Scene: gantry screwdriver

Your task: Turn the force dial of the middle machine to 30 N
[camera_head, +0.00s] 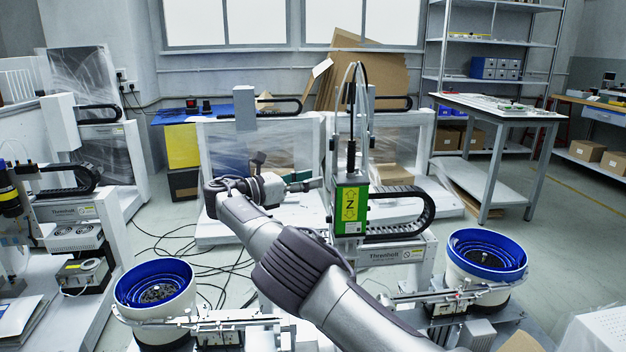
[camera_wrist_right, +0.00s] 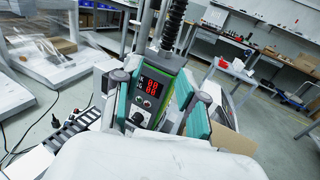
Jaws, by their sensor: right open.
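The middle machine (camera_head: 350,207) stands at the centre of the head view, with a green housing and a yellow Z label. In the right wrist view its control panel (camera_wrist_right: 150,92) shows red digits too blurred to read. Small knobs sit below the digits, and a dark round dial (camera_wrist_right: 137,118) is low on the panel, partly hidden. My right gripper (camera_head: 311,184) points right at the machine's left side. In the wrist view its open fingers (camera_wrist_right: 160,90) flank the panel, with nothing held between them. I cannot tell whether they touch it. My left gripper is not in view.
Blue feeder bowls (camera_head: 155,286) and (camera_head: 487,254) stand at the front left and right. A black cable chain (camera_head: 400,212) runs right of the green housing. Another machine (camera_head: 75,190) stands at left. A grey bench (camera_head: 497,108) is behind at right, with open floor around it.

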